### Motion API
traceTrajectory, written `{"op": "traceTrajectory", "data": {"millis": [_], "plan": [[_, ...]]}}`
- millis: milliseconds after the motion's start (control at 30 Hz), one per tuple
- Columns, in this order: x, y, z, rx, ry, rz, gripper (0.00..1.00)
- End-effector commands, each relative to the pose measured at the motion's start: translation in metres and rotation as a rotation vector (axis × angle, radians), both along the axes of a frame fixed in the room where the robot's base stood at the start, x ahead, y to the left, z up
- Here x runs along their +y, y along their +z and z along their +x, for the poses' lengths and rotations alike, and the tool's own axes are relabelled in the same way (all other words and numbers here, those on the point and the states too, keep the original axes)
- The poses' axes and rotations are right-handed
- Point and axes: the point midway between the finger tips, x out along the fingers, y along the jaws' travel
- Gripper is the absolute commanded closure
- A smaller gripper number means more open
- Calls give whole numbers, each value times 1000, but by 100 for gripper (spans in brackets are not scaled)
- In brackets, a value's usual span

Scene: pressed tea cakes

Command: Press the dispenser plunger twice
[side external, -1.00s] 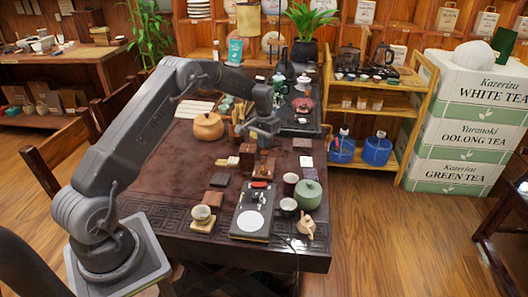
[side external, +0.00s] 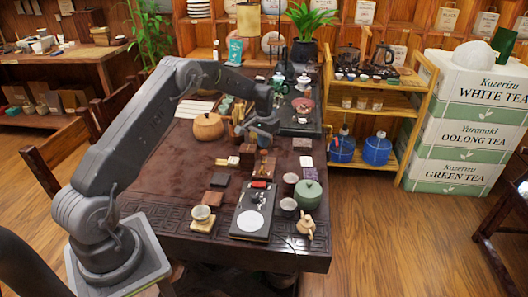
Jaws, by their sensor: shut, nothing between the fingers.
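My gripper (side external: 264,139) hangs from the arm above the middle of the dark tea table (side external: 160,180), with its fingers pointing down. It is shut and looks empty. Below its fingertips is a small brown wooden item (side external: 265,168); whether they touch cannot be told from this angle. I cannot make out a plunger for certain; the fingers and wrist hide part of the area. A teal bottle (side external: 235,51) stands at the far end of the table, well apart from my gripper.
A round orange-brown pot (side external: 208,127) stands left of my gripper. A green lidded jar (side external: 308,194), a dark scale-like device (side external: 252,212) and small cups stand nearer the front edge. Small blocks crowd the middle. The table's left part is clear.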

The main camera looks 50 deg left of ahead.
Motion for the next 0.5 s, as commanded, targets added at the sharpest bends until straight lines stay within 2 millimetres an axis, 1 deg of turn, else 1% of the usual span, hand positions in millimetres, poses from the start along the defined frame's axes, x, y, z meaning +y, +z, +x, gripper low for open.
{"op": "traceTrajectory", "data": {"millis": [267, 500], "plan": [[0, 0, 0, 0, 0, 0, 100], [0, -6, 0, 1, 0, 0, 100]]}}
